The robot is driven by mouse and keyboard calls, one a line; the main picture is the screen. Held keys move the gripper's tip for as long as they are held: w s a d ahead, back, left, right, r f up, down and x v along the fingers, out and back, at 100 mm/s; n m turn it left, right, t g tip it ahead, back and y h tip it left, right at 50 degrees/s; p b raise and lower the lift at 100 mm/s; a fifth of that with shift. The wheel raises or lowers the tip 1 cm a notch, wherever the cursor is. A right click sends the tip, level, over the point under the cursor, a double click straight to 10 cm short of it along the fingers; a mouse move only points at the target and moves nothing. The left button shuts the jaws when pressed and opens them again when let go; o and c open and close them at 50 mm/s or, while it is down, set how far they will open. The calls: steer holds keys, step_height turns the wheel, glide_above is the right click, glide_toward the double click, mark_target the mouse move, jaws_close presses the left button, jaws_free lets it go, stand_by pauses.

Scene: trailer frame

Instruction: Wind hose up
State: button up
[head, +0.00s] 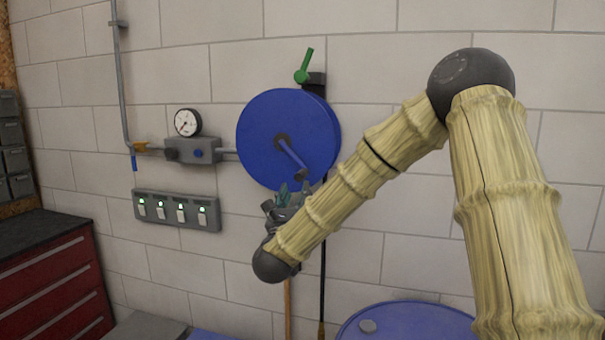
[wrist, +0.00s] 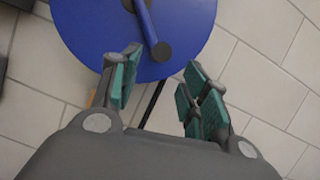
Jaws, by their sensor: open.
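A round blue hose reel (head: 272,135) is mounted on the tiled wall, left of my arm in the head view. It also fills the top of the wrist view (wrist: 95,35). A crank (head: 290,153) runs from the hub down to the right and ends in a dark knob (head: 301,175); the knob shows in the wrist view too (wrist: 161,51). A black hose (head: 323,265) hangs down below the reel. My gripper (wrist: 160,88) is open and empty, with teal finger pads, just below the knob. In the head view my forearm partly hides the gripper.
A green lever (head: 304,68) sits above the reel. A gauge (head: 187,122) and a switch panel (head: 177,210) are on the wall to the left. A blue drum (head: 425,322) stands below, and a red cabinet (head: 50,280) is at the lower left.

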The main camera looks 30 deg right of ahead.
mark_target(302, 174)
steer(key=p+x, duration=0.3)
steer(key=x, duration=0.5)
steer(key=shift+a+r+p, duration=0.1)
steer(key=shift+p, duration=0.3)
steer(key=shift+p+x, duration=0.35)
steer(key=shift+x, duration=0.5)
steer(key=shift+c, duration=0.4)
steer(key=shift+f, duration=0.2)
jaws_close()
